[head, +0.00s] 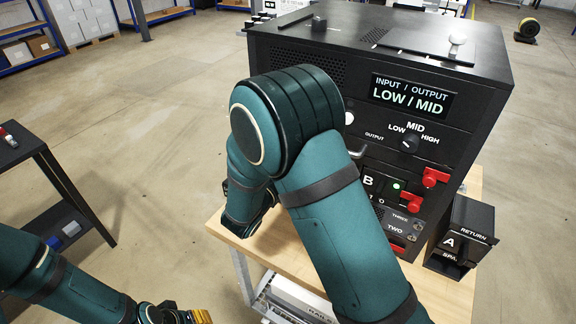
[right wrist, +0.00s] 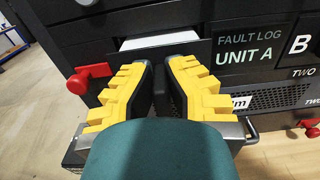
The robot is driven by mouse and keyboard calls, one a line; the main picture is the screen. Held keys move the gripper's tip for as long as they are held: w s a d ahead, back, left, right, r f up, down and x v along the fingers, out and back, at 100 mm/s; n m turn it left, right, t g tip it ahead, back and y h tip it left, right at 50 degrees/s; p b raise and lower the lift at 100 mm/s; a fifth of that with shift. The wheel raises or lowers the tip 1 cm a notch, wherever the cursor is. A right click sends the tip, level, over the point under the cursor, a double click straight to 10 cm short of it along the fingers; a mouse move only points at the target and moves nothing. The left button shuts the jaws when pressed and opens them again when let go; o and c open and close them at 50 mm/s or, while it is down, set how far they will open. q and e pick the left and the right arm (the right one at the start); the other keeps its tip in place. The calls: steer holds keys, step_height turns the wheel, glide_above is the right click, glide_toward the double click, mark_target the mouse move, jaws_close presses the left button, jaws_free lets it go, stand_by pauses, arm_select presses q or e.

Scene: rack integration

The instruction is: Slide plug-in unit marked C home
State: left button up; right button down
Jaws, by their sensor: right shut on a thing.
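The black rack cabinet (head: 480,85) stands on a wooden-topped bench. My right arm covers the left part of its front in the head view, and my right gripper is hidden there. In the right wrist view my right gripper (right wrist: 164,75) has its yellow fingers shut on a dark, narrow piece (right wrist: 163,95) at the rack front, below a white strip (right wrist: 160,40). No letter C is readable. A unit marked B (head: 370,182) sits in the rack; its B panel (right wrist: 302,44) also shows in the wrist view. My left gripper (head: 178,314) is at the bottom edge, its jaw state unclear.
Red latches (head: 435,177) stick out from the rack front; another red handle (right wrist: 90,77) is left of my fingers. A black RETURN box (head: 478,222) with a unit marked A (head: 449,243) stands right on the bench. A dark cart (head: 35,160) is at left; open floor lies between.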

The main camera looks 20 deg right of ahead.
steer(key=shift+x, duration=1.9)
steer(key=c, duration=1.1)
jaws_free()
steer(key=shift+o, duration=0.2)
steer(key=v, duration=1.2)
